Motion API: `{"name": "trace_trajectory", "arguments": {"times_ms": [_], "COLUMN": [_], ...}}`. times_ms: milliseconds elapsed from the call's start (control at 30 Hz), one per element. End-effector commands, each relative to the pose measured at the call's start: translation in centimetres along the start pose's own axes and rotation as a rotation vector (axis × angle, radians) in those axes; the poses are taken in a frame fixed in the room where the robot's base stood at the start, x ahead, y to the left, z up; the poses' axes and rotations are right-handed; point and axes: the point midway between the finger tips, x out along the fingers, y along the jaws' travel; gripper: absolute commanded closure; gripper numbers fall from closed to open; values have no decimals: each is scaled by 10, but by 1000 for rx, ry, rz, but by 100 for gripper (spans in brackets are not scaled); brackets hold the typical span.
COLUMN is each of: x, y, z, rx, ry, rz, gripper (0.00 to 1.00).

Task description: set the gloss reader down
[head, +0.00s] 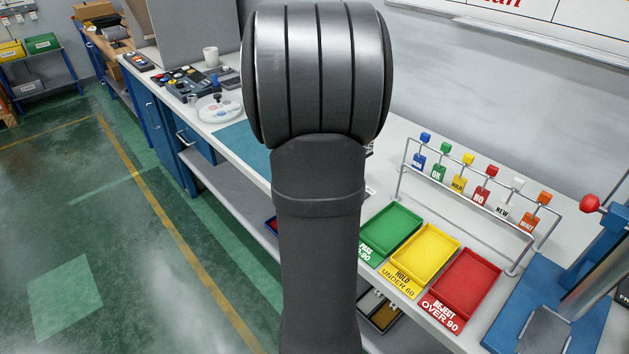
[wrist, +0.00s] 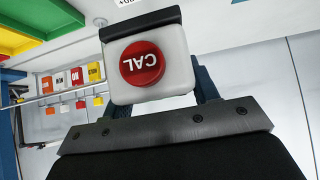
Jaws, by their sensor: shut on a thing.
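In the wrist view a white device with a dark end and a round red button marked CAL, seemingly the gloss reader (wrist: 178,81), is in my gripper (wrist: 160,98). The blue fingers show beside and behind it, shut on it. The lettering appears upside down in this view. The underside of the device is hidden, and I cannot tell how far it is from the bench. In the head view my own arm covers the middle of the picture and hides the gripper and the device.
Green (head: 391,233), yellow (head: 425,257) and red (head: 466,283) trays stand on the bench. Behind them is a wire rack (head: 455,200) with several coloured tags. A blue stand (head: 550,310) with a red knob is at the right. A teal mat (head: 246,146) lies left of my arm.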

Motion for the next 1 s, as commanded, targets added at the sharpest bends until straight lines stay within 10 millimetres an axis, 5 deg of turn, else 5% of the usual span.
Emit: {"name": "trace_trajectory", "arguments": {"times_ms": [200, 700, 1000], "x": [-2, 17, 32], "y": [11, -82, -92], "z": [12, 77, 97], "rx": [-9, -9, -10], "ry": [-2, -2, -3], "rz": [-9, -8, -6], "gripper": [90, 90, 90]}}
